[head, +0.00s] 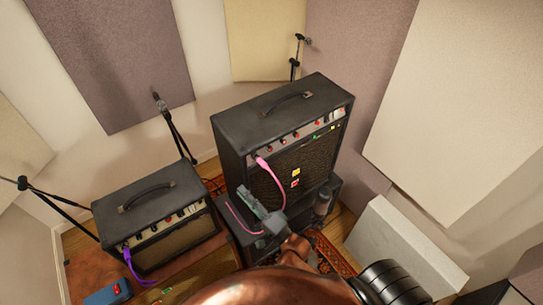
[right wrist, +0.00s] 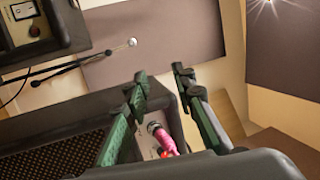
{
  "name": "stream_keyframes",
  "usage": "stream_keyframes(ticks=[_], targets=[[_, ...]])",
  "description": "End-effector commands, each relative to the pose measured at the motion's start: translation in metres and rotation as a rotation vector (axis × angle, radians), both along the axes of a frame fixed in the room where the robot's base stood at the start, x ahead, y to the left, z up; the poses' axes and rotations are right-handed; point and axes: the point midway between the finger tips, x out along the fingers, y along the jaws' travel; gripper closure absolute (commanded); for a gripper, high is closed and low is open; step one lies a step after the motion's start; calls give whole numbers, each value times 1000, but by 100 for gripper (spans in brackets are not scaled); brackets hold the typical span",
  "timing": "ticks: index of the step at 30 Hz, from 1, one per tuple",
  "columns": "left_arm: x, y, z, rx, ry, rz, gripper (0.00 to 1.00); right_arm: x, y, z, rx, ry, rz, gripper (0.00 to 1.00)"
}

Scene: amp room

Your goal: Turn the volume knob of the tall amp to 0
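The tall amp (head: 270,110) is a black cabinet with a top handle, standing at the middle. Its sloping front panel (head: 308,130) carries a row of small knobs and a red light; labels and the volume knob's setting are too small to read. A pink cable plug (head: 262,162) sits at the panel's left end; a pink plug also shows between my fingers in the right wrist view (right wrist: 161,138). My right gripper (head: 257,205) is in front of the amp, lower than the panel, its green fingers apart in the right wrist view (right wrist: 161,80). I see nothing held. My left gripper is out of view.
A shorter amp (head: 150,195) with a purple cable (head: 128,256) stands at the left. Microphone stands (head: 175,130) rise behind it. A blue pedal (head: 108,293) lies at the lower left. A pale panel (head: 400,240) leans at the right.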

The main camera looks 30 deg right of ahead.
Motion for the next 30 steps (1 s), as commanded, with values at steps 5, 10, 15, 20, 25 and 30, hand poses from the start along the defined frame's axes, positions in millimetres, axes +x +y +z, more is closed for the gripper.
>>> stream_keyframes(ticks=[5,10,15,20,25,30], targets=[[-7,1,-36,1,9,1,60,26,-64,-40,-583,97,-119,76],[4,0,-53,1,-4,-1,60,32,-151,-50,-957,227,-322,76],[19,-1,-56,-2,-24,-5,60,41,-185,-21,-1042,197,-441,76],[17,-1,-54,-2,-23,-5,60,53,-183,-5,-1021,146,-450,76],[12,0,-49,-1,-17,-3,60,77,-184,-4,-1019,145,-449,76],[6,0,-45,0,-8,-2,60,103,-186,-4,-1020,145,-449,76]])
